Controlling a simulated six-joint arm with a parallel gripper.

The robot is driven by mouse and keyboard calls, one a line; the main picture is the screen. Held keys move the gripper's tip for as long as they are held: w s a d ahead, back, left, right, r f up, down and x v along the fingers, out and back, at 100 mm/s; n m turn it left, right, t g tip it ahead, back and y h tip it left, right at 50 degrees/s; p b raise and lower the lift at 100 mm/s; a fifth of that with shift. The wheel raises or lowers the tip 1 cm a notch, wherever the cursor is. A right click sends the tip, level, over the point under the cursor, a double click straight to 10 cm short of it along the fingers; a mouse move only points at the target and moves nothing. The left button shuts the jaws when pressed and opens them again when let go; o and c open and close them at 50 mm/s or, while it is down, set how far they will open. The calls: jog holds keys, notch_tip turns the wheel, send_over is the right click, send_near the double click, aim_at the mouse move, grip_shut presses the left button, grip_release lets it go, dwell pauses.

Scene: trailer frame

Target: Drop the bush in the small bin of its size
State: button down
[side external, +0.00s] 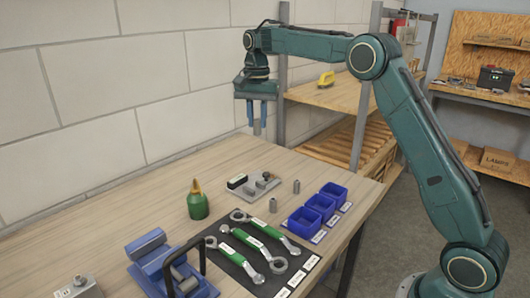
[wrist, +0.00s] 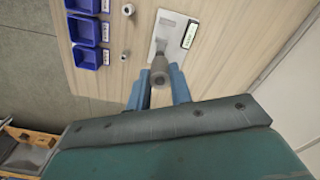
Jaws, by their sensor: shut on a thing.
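My gripper (side external: 257,118) is raised high above the far part of the table, its blue fingers pointing down. It is shut on a grey cylindrical bush (side external: 257,128). Three small blue bins stand in a row near the table's right edge: a far bin (side external: 334,191), a middle bin (side external: 320,205) and a near bin (side external: 304,221). They look empty. Each has a white label beside it, too small to read. The held bush is well away from the bins.
Two other grey bushes (side external: 297,186) (side external: 273,205) stand on the table (side external: 130,220) left of the bins. A metal plate (side external: 262,192) with grey parts lies beside them. A green bottle (side external: 198,203), a mat of wrenches (side external: 232,262) and a blue vise (side external: 160,262) are nearer.

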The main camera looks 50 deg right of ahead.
jog(key=s+d+f, duration=0.2)
jog(key=s+f, duration=0.1)
jog(key=s, duration=0.7)
jog(key=s+d+f, duration=0.3)
jog(key=s, duration=0.7)
jog(key=shift+d+f, duration=0.25)
jog(key=shift+d, duration=0.1)
jog(key=shift+w+f, duration=0.1)
jog(key=shift+f, duration=2.9)
jog(key=c, duration=1.2)
grip_release()
jog(key=shift+o, duration=0.2)
